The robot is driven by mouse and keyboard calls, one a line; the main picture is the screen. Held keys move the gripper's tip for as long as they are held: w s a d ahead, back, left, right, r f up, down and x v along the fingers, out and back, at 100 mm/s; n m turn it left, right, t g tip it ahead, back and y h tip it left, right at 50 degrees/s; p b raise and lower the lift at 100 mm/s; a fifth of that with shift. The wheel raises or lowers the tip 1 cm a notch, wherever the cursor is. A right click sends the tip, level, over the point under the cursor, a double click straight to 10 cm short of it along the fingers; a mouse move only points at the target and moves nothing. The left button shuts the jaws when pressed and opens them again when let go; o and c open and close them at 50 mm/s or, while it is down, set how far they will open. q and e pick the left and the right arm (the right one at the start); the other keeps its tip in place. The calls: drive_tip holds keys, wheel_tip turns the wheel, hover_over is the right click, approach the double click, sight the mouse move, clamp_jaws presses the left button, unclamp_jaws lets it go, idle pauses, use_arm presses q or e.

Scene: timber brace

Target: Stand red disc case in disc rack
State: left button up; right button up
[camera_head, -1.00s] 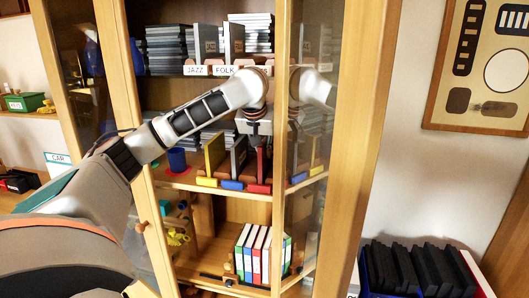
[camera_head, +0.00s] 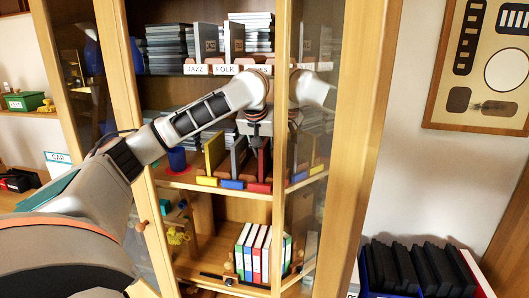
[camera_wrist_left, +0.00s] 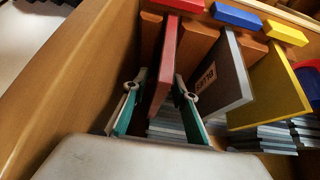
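The red disc case (camera_head: 264,164) stands upright in the disc rack, in the slot behind the red label block (camera_head: 258,188). In the left wrist view the red case (camera_wrist_left: 164,68) is between wooden dividers of the rack (camera_wrist_left: 196,42). My left gripper (camera_head: 256,142) is at the case's upper part. In the wrist view its teal-padded fingers (camera_wrist_left: 158,101) are apart, one on each side of the case, with small gaps showing. A grey case (camera_wrist_left: 229,75) marked BLUES and a yellow case (camera_wrist_left: 272,88) stand in the neighbouring slots. My right gripper is out of view.
The cabinet's glass door frame (camera_head: 357,150) stands close to the right of the gripper. Stacked cases fill the shelf above, with a JAZZ label (camera_head: 196,70). A blue cup (camera_head: 177,158) stands left of the rack. Binders (camera_head: 258,252) stand on the shelf below.

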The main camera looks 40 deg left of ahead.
use_arm(q)
drive_tip(key=v, duration=0.7)
drive_tip(key=shift+d+r, duration=0.1)
drive_tip(key=shift+r, duration=0.2)
drive_tip(key=shift+f, duration=0.1)
